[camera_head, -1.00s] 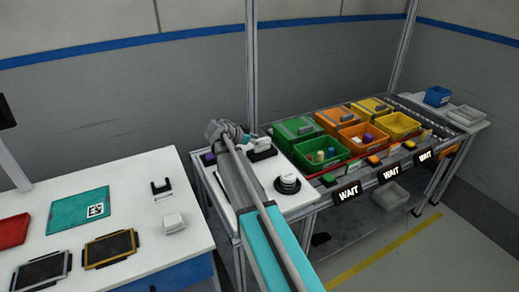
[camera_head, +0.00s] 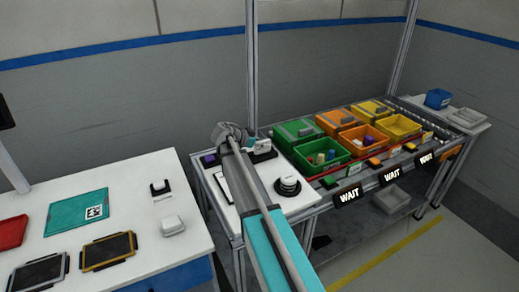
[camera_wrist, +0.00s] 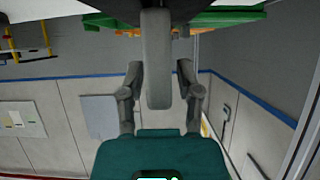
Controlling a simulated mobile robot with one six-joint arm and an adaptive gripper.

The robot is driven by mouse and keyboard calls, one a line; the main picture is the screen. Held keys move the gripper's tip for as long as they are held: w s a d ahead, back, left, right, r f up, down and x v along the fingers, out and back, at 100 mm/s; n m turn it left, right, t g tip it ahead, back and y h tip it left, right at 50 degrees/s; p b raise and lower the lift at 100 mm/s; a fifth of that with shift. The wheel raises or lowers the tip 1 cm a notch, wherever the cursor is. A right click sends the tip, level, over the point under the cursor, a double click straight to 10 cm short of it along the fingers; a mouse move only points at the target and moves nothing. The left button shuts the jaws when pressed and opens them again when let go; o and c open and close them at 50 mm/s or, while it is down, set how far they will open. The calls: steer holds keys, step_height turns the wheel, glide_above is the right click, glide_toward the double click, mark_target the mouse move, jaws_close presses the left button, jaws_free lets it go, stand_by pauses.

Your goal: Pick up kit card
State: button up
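I cannot tell for sure which thing is the kit card. A teal flat panel with a black-and-white square code (camera_head: 66,217) lies on the left white table. A pale flat piece with a dark outline (camera_head: 222,182) lies on the small middle table, partly hidden by my arm. My gripper is at the far end of my arm, above the back of that table, small in the head view. In the wrist view my gripper (camera_wrist: 159,68) has its two fingers apart. A grey rounded bar stands in the picture between them; I cannot tell what it is. No card shows in the fingers.
The left table (camera_head: 130,215) also bears a red tray (camera_head: 12,232), dark-framed plates (camera_head: 109,249) and a small white block (camera_head: 171,224). A round black-and-white button (camera_head: 288,186) stands right of my arm. Green (camera_head: 326,163), orange and yellow bins stand behind WAIT signs (camera_head: 392,175).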

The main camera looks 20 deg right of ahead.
mark_target(262, 141)
jaws_close()
steer(key=shift+r, duration=0.15)
step_height(262, 141, up, 3)
steer(key=p, duration=0.3)
steer(key=s+d+r+p, duration=0.7)
steer(key=s+r+p, duration=0.2)
steer(key=s, duration=0.3)
steer(key=shift+r+p, duration=0.4)
steer(key=shift+p, duration=0.1)
steer(key=shift+s, duration=0.1)
